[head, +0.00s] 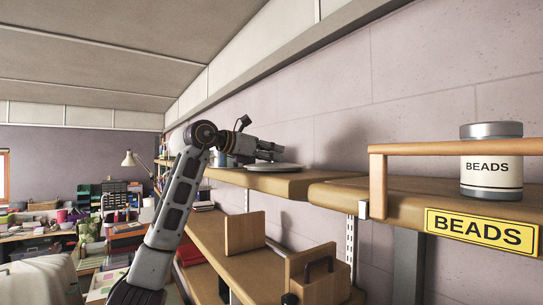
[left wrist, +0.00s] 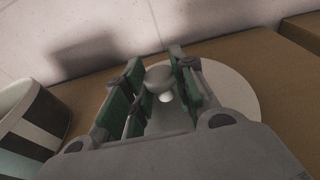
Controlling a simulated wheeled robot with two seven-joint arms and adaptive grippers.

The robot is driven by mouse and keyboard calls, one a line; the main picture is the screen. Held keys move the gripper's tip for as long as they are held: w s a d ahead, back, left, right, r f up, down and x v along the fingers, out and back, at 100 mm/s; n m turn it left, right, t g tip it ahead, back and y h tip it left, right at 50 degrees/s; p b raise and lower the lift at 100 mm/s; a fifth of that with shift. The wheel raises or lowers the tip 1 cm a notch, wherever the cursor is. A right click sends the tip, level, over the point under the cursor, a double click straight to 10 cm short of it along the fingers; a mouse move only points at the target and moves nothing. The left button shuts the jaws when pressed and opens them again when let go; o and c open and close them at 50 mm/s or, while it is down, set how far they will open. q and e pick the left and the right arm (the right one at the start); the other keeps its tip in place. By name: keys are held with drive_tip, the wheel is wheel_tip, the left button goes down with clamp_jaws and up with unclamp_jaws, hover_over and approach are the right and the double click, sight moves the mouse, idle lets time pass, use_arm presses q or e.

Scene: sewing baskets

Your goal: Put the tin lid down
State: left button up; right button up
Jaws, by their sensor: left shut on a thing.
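The tin lid (head: 274,168) is a pale grey disc at the edge of the upper wooden shelf (head: 262,181) in the head view. In the left wrist view the lid (left wrist: 238,92) is a pale round plate with a rounded knob (left wrist: 160,78). My left gripper (head: 274,151) reaches over the lid from the left and is shut on its knob, with green-padded fingers on both sides. The lid lies flat, on or just above the shelf; I cannot tell whether it touches. My right gripper is not in view.
A striped container (left wrist: 28,122) stands left of the gripper in the left wrist view. A beads tin (head: 491,160) stands on the right shelf behind a wooden rail (head: 420,148). A lower shelf (head: 205,240) holds wooden dividers. Bare shelf lies right of the lid.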

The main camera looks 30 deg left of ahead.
use_arm(q)
drive_tip(key=shift+f, duration=0.3)
drive_tip(key=o, duration=0.9)
drive_tip(key=shift+r, duration=0.15)
drive_tip(key=shift+s+a, duration=0.25)
drive_tip(key=shift+s, duration=0.35)
drive_tip(key=b+v, duration=0.2)
drive_tip(key=v, duration=0.7)
drive_tip(key=shift+a+b, duration=0.1)
drive_tip(key=shift+b, duration=0.2)
drive_tip(key=shift+v, duration=0.9)
drive_tip(key=shift+r, duration=0.1)
